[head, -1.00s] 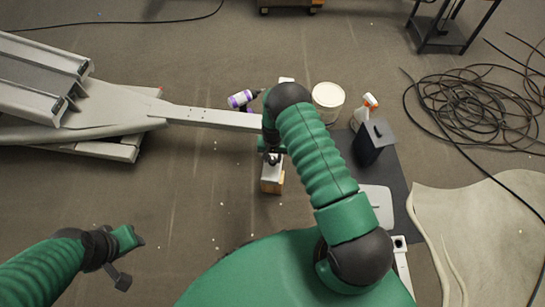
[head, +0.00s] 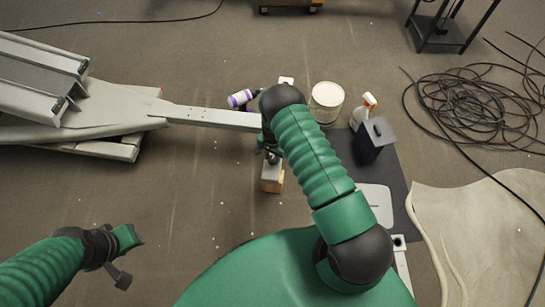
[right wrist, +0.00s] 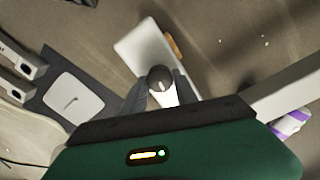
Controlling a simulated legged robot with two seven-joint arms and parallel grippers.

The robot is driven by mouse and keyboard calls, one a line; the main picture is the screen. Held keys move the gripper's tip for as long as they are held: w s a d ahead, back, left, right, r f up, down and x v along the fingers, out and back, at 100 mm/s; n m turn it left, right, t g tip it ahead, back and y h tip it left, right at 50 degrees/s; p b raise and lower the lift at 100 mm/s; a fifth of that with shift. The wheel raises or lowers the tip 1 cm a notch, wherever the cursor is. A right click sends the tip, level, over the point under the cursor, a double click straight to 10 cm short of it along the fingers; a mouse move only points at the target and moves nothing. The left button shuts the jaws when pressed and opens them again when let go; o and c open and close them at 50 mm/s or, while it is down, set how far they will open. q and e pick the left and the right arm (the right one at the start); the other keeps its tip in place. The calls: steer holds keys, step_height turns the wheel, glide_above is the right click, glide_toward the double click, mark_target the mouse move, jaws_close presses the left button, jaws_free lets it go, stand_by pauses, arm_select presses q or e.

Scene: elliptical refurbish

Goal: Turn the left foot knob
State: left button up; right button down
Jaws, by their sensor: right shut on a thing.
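The left foot knob (right wrist: 160,77) is a dark round knob at the middle of the right wrist view, above a pale flat foot (right wrist: 144,47). My right gripper (right wrist: 158,88) is shut on the knob, one finger on each side. In the head view the right gripper (head: 270,146) is mostly hidden under my own arm, at the right end of the long grey beam. The foot (head: 272,172) shows just below it with a wooden block (head: 271,187). My left gripper (head: 125,257) hangs at lower left, away from the beam; its finger opening is unclear.
The grey beam (head: 205,117) runs left to a large grey frame (head: 90,105). A purple-labelled bottle (head: 239,98), a white bucket (head: 326,101), a spray bottle (head: 364,108) and a dark box (head: 373,141) stand nearby. Coiled cable (head: 475,110) lies at right.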

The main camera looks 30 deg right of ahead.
steer(key=shift+w, duration=0.1)
steer(key=c, duration=0.9)
jaws_free()
steer(key=shift+c, duration=0.2)
step_height(320, 180, up, 17)
steer(key=p, duration=0.6)
steer(key=shift+f, duration=0.15)
